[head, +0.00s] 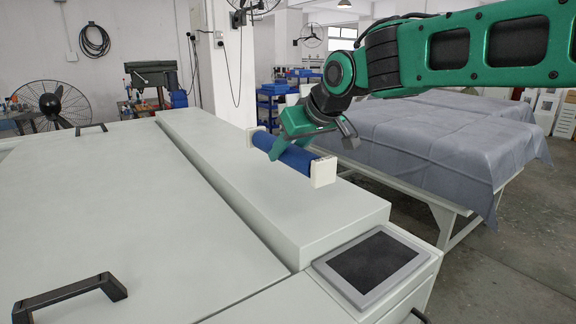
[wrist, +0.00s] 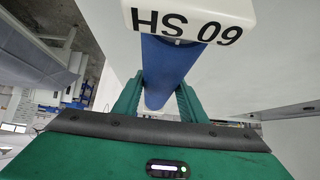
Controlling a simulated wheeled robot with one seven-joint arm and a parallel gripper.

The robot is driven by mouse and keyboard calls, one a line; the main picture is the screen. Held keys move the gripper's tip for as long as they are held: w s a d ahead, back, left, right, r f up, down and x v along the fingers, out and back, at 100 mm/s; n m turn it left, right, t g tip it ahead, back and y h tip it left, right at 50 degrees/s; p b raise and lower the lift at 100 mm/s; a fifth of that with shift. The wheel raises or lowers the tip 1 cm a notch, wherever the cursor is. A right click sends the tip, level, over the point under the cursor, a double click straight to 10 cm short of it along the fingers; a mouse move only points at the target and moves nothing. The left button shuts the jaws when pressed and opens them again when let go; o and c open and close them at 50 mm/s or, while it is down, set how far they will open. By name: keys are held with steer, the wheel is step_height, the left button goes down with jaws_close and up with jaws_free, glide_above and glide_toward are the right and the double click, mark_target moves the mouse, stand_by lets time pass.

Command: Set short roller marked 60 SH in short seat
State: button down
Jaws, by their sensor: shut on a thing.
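The roller (head: 298,157) is blue with cream square end blocks. My gripper (head: 284,148) is shut around its middle and holds it roughly level over the raised long cover of the processor. In the wrist view the blue roller (wrist: 168,60) runs between the two green fingers of my gripper (wrist: 158,100). Its near end block (wrist: 190,12) carries black lettering that reads upside down as 60 SH. The gap between the roller and the cover cannot be told. I cannot make out a short seat in either view.
The processor's raised cover (head: 270,190) runs along its right side, beside a broad flat lid (head: 130,210) with black handles (head: 70,298). A dark display panel (head: 370,264) sits at the near right corner. Tables under grey cloth (head: 440,140) stand beyond, across an open floor strip.

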steer(key=s+a+r, duration=0.6)
steer(key=s+a, duration=0.1)
steer(key=s, duration=0.1)
steer(key=shift+a+r, duration=0.2)
